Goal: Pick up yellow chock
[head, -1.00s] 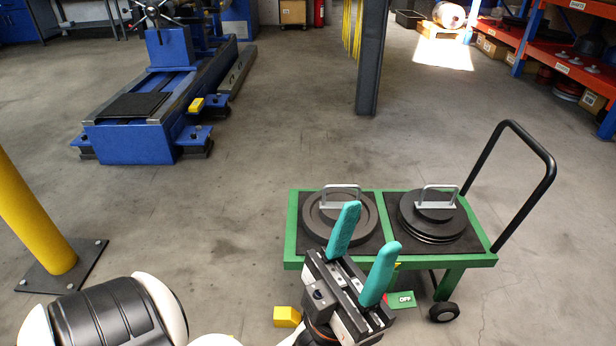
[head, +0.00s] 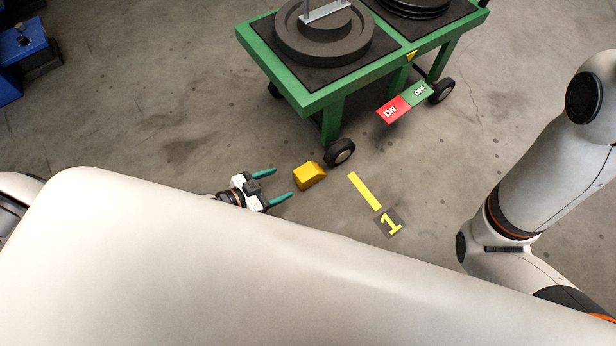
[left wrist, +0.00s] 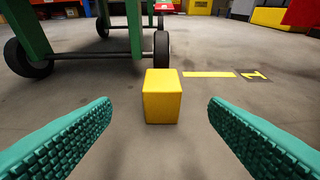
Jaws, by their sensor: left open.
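The yellow chock (head: 309,176) lies on the concrete floor near a front wheel of the green cart. In the left wrist view the chock (left wrist: 162,96) is centred between my two teal fingers and ahead of them, with clear gaps on both sides. My left gripper (head: 278,186) is low over the floor, just left of the chock in the head view, open and empty, its fingers pointing toward it. My right gripper is out of view.
The green cart (head: 317,98) holds dark discs on mats. Its wheel (head: 340,151) stands close behind the chock. A red and green ON/OFF sign (head: 404,102) is at the cart's side. A yellow floor line (head: 364,191) and a "1" marker (head: 388,222) lie right of the chock.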

